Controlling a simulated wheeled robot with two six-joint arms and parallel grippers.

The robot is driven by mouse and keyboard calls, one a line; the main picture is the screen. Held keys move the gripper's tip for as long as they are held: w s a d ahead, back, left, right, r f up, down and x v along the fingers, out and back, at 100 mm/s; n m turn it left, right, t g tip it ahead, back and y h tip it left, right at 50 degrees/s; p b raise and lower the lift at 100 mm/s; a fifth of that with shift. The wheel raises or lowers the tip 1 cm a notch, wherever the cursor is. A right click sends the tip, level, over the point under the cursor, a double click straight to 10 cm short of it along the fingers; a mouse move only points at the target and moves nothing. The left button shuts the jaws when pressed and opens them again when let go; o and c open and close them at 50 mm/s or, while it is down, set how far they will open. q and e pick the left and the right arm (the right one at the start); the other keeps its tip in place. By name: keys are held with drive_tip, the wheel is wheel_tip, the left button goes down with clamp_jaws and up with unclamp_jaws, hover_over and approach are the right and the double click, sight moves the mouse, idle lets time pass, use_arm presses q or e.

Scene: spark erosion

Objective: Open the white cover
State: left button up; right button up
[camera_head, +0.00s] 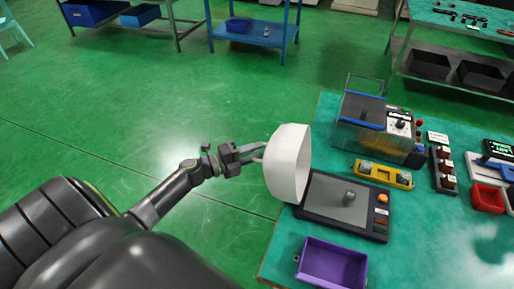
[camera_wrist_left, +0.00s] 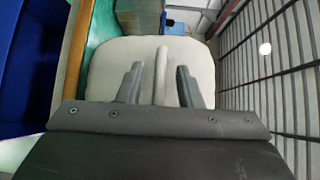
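The white cover (camera_head: 288,163) stands tipped up on edge at the left side of a dark grey device (camera_head: 325,200), so the device's flat top with a grey knob and an orange button is uncovered. My left gripper (camera_head: 262,152) is at the cover's outer left side. In the left wrist view the cover's outer face (camera_wrist_left: 110,62) fills the middle, with an upright white ridge-like handle (camera_wrist_left: 161,75). The left gripper's fingers (camera_wrist_left: 159,72) stand apart on both sides of this handle, with a visible gap at each side. My right gripper is not in view.
On the green-topped table, a purple bin (camera_head: 332,264) lies in front of the device. A yellow block (camera_head: 383,174) and a metal box machine (camera_head: 361,122) stand behind it. A red tray (camera_head: 487,198) is at the right. The floor left of the table is clear.

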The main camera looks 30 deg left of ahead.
use_arm(q)
drive_tip(key=shift+w+d, duration=0.25)
drive_tip(key=shift+w, duration=0.2)
clamp_jaws()
